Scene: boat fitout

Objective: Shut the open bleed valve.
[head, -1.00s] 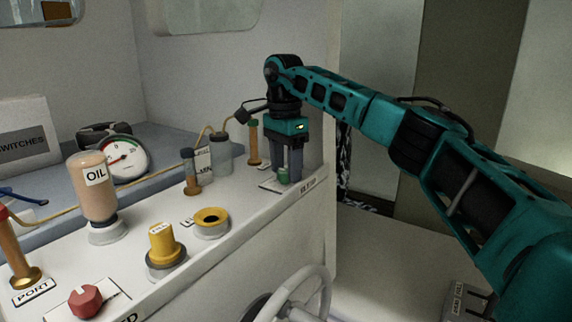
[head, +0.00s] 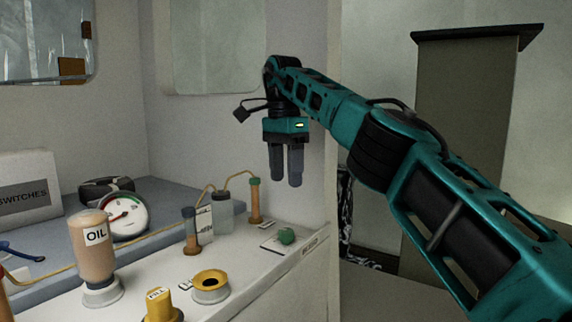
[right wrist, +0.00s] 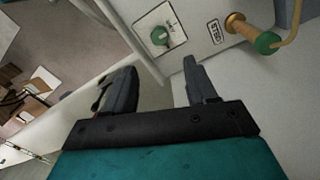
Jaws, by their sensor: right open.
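A green knob (head: 286,236) sits on a white plate at the far right end of the white console. It also shows in the right wrist view (right wrist: 160,36), where a pale mark shows on it; I cannot tell its exact setting. A brass post with a green top (head: 255,202) stands behind it, a tube at its top; in the right wrist view the post (right wrist: 240,27) is beside an STBD label. No label readable here names a bleed valve. My right gripper (head: 285,180) is open, empty and above the green knob, apart from it. My left gripper is out of view.
An OIL bottle (head: 93,255), a yellow knob (head: 160,307) and a yellow-rimmed filler (head: 210,284) stand on the console's left part. A gauge (head: 124,216) and a clear bottle (head: 223,214) are behind. A wall rises behind the green knob.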

